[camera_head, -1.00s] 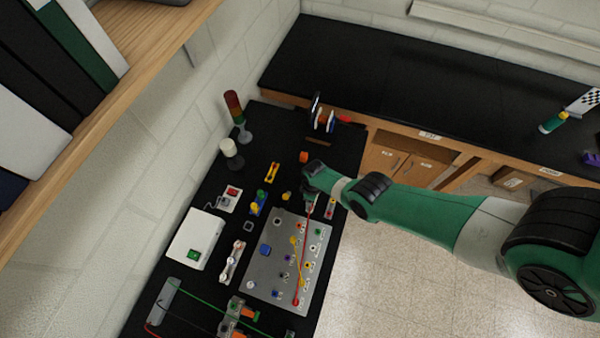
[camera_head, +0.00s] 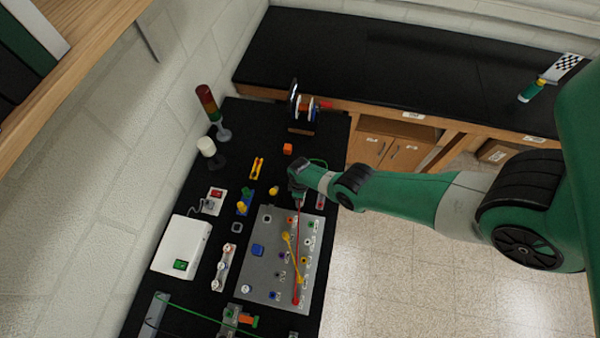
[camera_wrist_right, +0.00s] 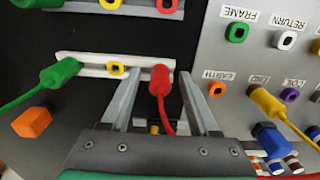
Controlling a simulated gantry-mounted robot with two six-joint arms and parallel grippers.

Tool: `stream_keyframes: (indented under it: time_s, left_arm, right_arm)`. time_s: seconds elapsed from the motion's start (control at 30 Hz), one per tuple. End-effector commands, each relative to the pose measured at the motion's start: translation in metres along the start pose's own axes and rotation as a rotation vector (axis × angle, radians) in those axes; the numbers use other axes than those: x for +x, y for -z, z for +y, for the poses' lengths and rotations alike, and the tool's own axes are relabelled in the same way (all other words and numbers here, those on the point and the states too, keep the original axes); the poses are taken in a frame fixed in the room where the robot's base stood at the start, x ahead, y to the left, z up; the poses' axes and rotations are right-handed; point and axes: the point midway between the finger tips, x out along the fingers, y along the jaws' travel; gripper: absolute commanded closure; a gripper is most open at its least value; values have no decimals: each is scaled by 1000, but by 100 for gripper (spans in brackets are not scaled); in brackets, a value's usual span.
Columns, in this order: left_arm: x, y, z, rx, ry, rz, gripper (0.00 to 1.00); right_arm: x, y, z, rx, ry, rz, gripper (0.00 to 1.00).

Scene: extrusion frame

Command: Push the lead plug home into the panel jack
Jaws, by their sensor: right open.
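A red lead plug (camera_wrist_right: 160,80) sits at the right end of a white strip (camera_wrist_right: 90,70) with sockets in the right wrist view. I cannot tell how deep it is seated. Its red lead (camera_head: 299,245) runs across the grey panel (camera_head: 275,226) to a red plug (camera_head: 296,300) at the panel's near end. My right gripper (camera_wrist_right: 160,96) is open, its fingers on either side of the red plug with gaps showing; in the head view (camera_head: 298,201) it is over the panel's far edge. The panel jacks also show in the right wrist view (camera_wrist_right: 237,32). My left gripper is out of view.
A green plug (camera_wrist_right: 60,72) is at the strip's left end, beside an orange block (camera_wrist_right: 32,122). A yellow plug (camera_wrist_right: 262,100) with its lead stands on the panel. A white box (camera_head: 181,246) and a stack light (camera_head: 211,108) stand to the left.

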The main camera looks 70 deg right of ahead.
Motion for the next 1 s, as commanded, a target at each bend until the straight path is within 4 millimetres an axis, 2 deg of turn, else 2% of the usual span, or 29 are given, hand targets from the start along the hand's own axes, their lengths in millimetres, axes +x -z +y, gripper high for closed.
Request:
stream_keyframes:
  time_s: [0.57,0.9,1.0]
  left_arm:
    - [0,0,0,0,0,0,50]
    - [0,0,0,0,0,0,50]
    - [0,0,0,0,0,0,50]
  right_arm:
    - [0,0,0,0,0,0,39]
    - [0,0,0,0,0,0,100]
    - [0,0,0,0,0,0,100]
